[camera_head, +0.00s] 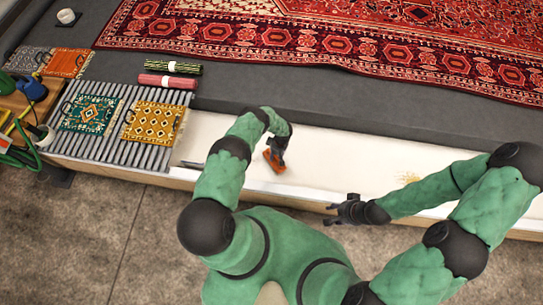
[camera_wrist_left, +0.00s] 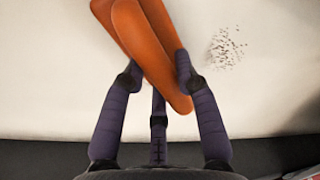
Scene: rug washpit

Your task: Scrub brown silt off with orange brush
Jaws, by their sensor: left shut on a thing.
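My left gripper (camera_head: 278,146) is shut on the orange brush (camera_head: 274,160), low over the white trough floor (camera_head: 330,160). In the left wrist view the brush (camera_wrist_left: 135,30) shows as crossed orange parts between the dark fingers (camera_wrist_left: 157,78). A patch of dark specks (camera_wrist_left: 228,47) lies on the white surface to the right of the brush, apart from it. In the head view a tan, straw-like patch (camera_head: 410,178) lies further right; I cannot tell which is the brown silt. My right gripper (camera_head: 336,209) is open and empty at the trough's front edge.
A ribbed grey rack (camera_head: 100,149) left of the trough holds a teal mat (camera_head: 90,114) and a yellow mat (camera_head: 152,122). A red rug (camera_head: 330,45) covers the dark platform behind. A dark slim thing (camera_head: 192,164) lies at the trough's left end.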

